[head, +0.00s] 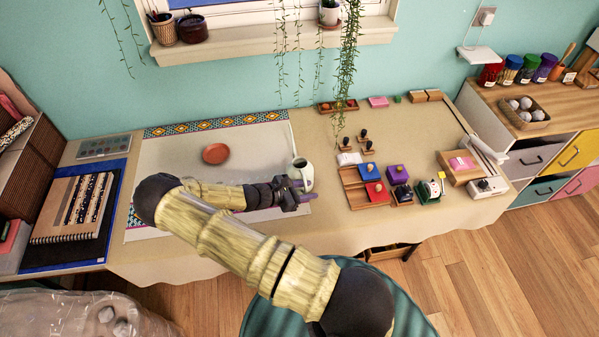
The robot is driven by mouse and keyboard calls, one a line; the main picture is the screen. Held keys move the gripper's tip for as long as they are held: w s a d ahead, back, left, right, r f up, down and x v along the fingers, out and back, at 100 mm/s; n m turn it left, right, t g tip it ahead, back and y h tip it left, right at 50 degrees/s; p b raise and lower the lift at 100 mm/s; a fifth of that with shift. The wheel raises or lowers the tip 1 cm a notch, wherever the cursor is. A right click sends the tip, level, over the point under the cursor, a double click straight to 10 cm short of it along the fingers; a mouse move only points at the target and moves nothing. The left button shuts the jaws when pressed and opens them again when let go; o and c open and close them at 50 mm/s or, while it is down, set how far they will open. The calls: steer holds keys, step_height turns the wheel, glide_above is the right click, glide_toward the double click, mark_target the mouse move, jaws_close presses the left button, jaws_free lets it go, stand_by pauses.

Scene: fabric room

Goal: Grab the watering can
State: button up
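A small pale vessel with a dark opening (303,172), which looks like the watering can, stands on the table near the right edge of the white cloth. My gripper (297,190) is right at its near side, reaching in from the left. The gripper covers the lower part of the vessel. I cannot tell whether the fingers touch it, are around it or are just in front of it. Whether the gripper is open or shut is too small to tell.
A terracotta saucer (215,153) lies on the white cloth (170,160). A wooden tray (356,192) with colored ink pads and several stamps stand to the right. Hanging vines (347,80) drop from the windowsill (260,42) behind. Notebooks (72,208) lie at left.

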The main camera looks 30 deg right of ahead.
steer(key=shift+x, duration=0.75)
jaws_close()
